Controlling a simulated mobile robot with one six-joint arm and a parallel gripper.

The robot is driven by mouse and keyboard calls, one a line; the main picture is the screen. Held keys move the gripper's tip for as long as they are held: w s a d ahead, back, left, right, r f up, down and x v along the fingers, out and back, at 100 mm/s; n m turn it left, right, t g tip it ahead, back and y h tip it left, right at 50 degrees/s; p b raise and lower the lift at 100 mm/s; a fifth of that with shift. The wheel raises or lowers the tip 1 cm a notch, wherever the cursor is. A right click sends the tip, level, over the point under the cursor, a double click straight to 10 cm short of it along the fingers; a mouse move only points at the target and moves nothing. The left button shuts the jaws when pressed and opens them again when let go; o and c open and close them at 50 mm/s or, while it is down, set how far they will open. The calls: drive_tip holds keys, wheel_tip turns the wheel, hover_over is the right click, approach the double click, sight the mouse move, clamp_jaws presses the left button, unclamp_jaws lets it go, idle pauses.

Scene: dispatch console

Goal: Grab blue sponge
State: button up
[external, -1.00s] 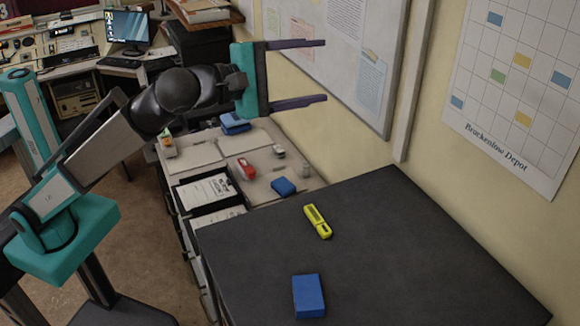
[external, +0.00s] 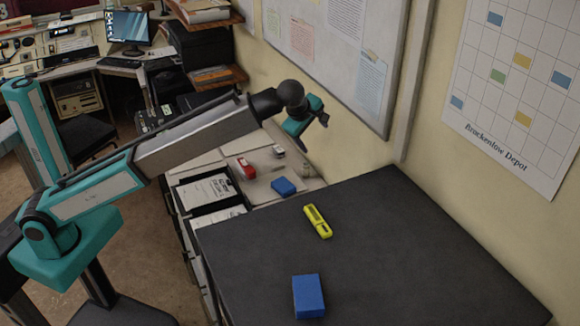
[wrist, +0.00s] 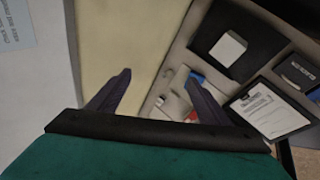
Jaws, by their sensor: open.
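A blue block that looks like the sponge (external: 308,296) lies flat on the near part of the dark tabletop (external: 400,250). A smaller blue block (external: 283,187) lies on the lower light surface behind it; I cannot tell whether it is also a sponge. My gripper (external: 323,118) is above that lower surface, near the wall, well away from the block on the dark top. In the wrist view my gripper (wrist: 158,88) has its two fingers spread apart with nothing between them. A bit of blue shows beside the right finger there, partly hidden.
A yellow device (external: 318,221) lies on the dark tabletop. A red object (external: 246,168) and clipboards (external: 207,190) are on the lower surface. The wall with a whiteboard (external: 330,50) rises close behind my gripper. Most of the dark tabletop is clear.

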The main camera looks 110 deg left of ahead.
drive_tip(key=s+a+f+g+h, duration=0.1)
drive_tip(key=s+a+f+h, duration=0.1)
drive_tip(key=f, duration=0.4)
drive_tip(key=s+a+f+m+g+h+b, duration=0.1)
drive_tip(key=s+a+f, duration=0.3)
drive_tip(key=s+f, duration=0.2)
drive_tip(key=s+a+f+h+b, duration=0.1)
drive_tip(key=s+a+f+h, duration=0.1)
drive_tip(key=f, duration=0.4)
drive_tip(key=shift+s+a+m+g+h, duration=0.3)
drive_tip(key=shift+s+a+g, duration=0.15)
drive_tip(key=shift+s, duration=0.45)
drive_tip(key=shift+f, duration=0.15)
drive_tip(key=p, duration=0.2)
hover_over(284, 184)
drive_tip(key=d, duration=0.1)
drive_tip(key=shift+w+f, duration=0.2)
drive_tip(key=shift+f, duration=1.9)
drive_tip(key=shift+w+f, duration=0.15)
drive_tip(key=shift+f, duration=1.95)
drive_tip(key=shift+s+a+f+p, duration=0.1)
drive_tip(key=shift+f+p, duration=0.45)
drive_tip(key=shift+f, duration=0.05)
drive_tip(key=shift+s+a+f+p, duration=0.1)
drive_tip(key=shift+f+p, duration=0.45)
drive_tip(key=shift+f, duration=0.05)
drive_tip(key=shift+s+a+f+p, duration=0.15)
drive_tip(key=shift+f+p, duration=0.25)
drive_tip(key=shift+f, duration=0.95)
